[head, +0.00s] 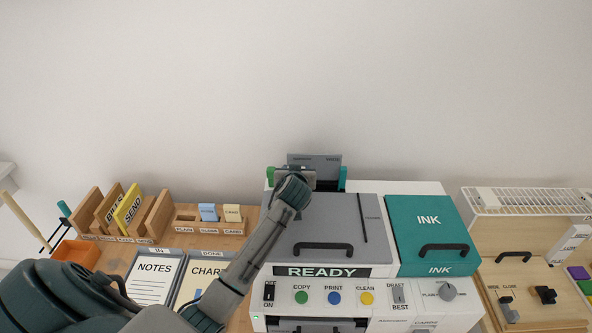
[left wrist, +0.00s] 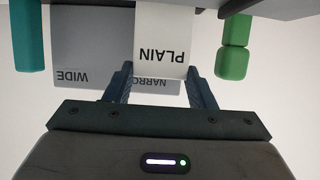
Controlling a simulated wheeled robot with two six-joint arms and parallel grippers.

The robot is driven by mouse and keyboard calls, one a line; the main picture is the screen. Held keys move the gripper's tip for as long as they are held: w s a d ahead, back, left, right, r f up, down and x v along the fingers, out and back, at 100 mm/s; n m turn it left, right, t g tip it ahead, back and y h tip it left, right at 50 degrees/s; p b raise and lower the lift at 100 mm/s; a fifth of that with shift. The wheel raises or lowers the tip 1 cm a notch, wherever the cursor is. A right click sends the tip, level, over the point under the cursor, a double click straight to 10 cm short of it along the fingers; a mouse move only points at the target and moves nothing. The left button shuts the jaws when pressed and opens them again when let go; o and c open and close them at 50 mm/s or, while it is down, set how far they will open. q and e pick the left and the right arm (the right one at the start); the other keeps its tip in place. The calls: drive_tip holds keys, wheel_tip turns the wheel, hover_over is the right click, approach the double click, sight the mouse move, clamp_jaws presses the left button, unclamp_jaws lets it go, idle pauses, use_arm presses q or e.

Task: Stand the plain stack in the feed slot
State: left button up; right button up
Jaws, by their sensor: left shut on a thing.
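My left gripper (head: 293,185) is at the back of the printer, in front of the grey feed backplate (head: 318,163). In the left wrist view my left gripper (left wrist: 160,78) is shut on the white plain stack (left wrist: 163,40), marked PLAIN, with one finger on each side. The stack lies in front of the backplate (left wrist: 90,60), marked WIDE and NARROW, between a teal guide (left wrist: 28,35) and a green guide (left wrist: 233,48). The stack's far end runs out of the wrist view, so I cannot tell whether it sits in the slot. In the head view my arm hides the stack. My right gripper is not in view.
The printer (head: 420,187) has a grey lid with a handle and a teal INK cover (head: 432,225). At left, a small wooden rack (head: 210,227) holds a blue stack (head: 208,212) and a cream stack (head: 232,213); its PLAIN place is empty. A folder sorter (head: 130,215) stands beside it.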

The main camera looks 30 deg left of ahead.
use_arm(q)
drive_tip(key=shift+f+b, duration=0.45)
drive_tip(key=shift+f, duration=0.35)
drive_tip(key=o, duration=1.3)
drive_tip(key=shift+s+d, duration=0.2)
drive_tip(key=shift+s, duration=0.05)
drive_tip(key=b+v, duration=0.2)
drive_tip(key=v, duration=0.5)
drive_tip(key=shift+r, duration=0.15)
drive_tip(key=shift+a+r, duration=0.1)
